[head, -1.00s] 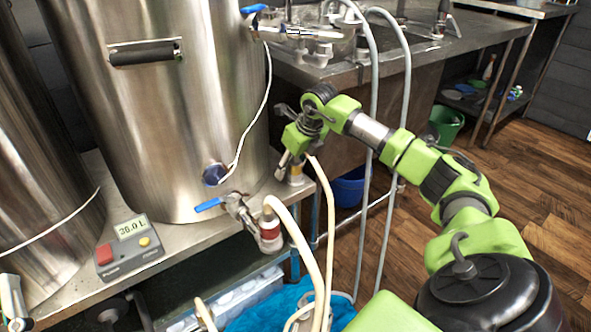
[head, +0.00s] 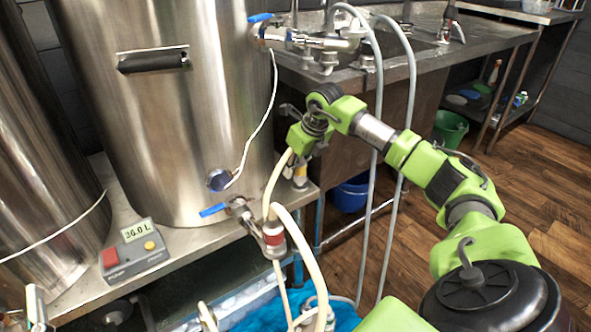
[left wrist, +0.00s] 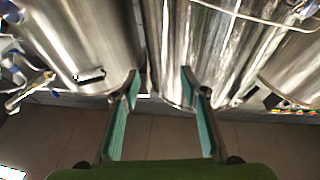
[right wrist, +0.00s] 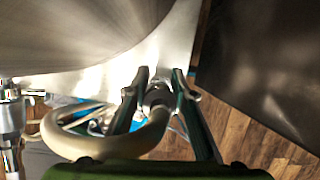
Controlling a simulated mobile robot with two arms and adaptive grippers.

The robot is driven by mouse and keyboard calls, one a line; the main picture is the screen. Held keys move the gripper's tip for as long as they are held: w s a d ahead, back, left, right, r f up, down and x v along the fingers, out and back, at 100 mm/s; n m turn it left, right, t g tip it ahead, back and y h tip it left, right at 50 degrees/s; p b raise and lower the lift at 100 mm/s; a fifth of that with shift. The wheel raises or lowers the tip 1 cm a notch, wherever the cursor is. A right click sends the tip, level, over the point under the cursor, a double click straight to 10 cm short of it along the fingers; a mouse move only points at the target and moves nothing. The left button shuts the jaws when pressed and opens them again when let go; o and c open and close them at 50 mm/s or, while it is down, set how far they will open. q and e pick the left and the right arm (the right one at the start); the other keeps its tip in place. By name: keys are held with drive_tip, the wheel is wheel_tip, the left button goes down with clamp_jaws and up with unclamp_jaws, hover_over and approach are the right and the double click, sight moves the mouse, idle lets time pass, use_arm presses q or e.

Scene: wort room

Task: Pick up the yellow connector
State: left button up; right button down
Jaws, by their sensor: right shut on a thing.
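The yellow connector (head: 300,172) shows beneath my right gripper at the right front corner of the metal table. A cream hose (head: 275,182) runs close beside it. My right gripper (right wrist: 158,82) is shut on the connector, which looks greyish between the fingers in the right wrist view (right wrist: 157,97). The fingers partly hide it, and I cannot tell whether it still touches the table.
A large steel kettle (head: 165,110) stands left of the right gripper, with a blue-handled valve (head: 240,206) and a red-banded hose fitting (head: 273,236). A control box (head: 135,252) reads 36.0 L. Grey hoses (head: 377,120) hang behind the right arm. A blue bucket (head: 350,193) stands below.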

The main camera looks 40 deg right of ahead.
sight(298, 163)
drive_tip(key=v, duration=0.1)
drive_tip(key=p+v, duration=0.1)
drive_tip(key=v, duration=0.2)
drive_tip(key=shift+a, duration=0.3)
use_arm(q)
wheel_tip(298, 163, down, 14)
drive_tip(key=s+a+g+y+p, duration=0.1)
drive_tip(key=a+g+y, duration=0.1)
drive_tip(key=g, duration=0.5)
use_arm(e)
drive_tip(key=s+a+r, duration=0.5)
drive_tip(key=s+r, duration=0.2)
drive_tip(key=s, duration=0.4)
drive_tip(key=shift+r, duration=0.35)
use_arm(q)
drive_tip(key=shift+g+p, duration=0.3)
use_arm(e)
drive_tip(key=shift+s+a, duration=0.1)
use_arm(q)
drive_tip(key=s+a+f+g+y+p, duration=0.1)
drive_tip(key=s+a+f+g, duration=0.2)
drive_tip(key=s+f, duration=0.3)
drive_tip(key=s+a+f+g+y+p, duration=0.2)
drive_tip(key=s+f+g, duration=0.3)
drive_tip(key=s, duration=0.5)
drive_tip(key=shift+a+f+n+g, duration=0.35)
drive_tip(key=shift+a+n+g, duration=0.05)
drive_tip(key=shift+g, duration=0.4)
use_arm(e)
drive_tip(key=shift+r, duration=2.25)
